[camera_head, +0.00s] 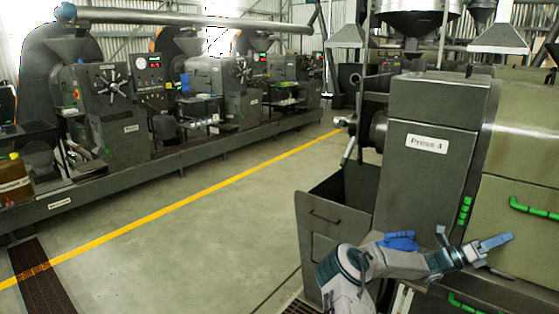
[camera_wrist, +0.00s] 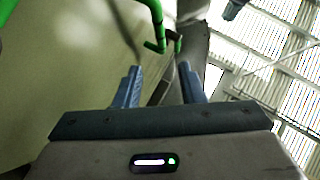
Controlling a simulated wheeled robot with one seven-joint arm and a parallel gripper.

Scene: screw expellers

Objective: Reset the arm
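My arm shows at the lower right of the head view, stretched to the right in front of the Press 4 machine (camera_head: 435,115). My gripper (camera_head: 497,243) is at its end, close to the machine's pale olive side panel (camera_head: 528,190); I cannot tell the gap. In the wrist view my gripper (camera_wrist: 160,88) shows two blue-grey fingers standing apart with nothing between them. Beyond the fingers, a green handle (camera_wrist: 155,30) on the panel shows at the top.
An open dark bin (camera_head: 335,212) stands left of the press. A yellow line (camera_head: 190,210) crosses the clear concrete floor. A row of presses (camera_head: 120,120) stands on a long base at the far left. A floor grate (camera_head: 40,275) lies at the lower left.

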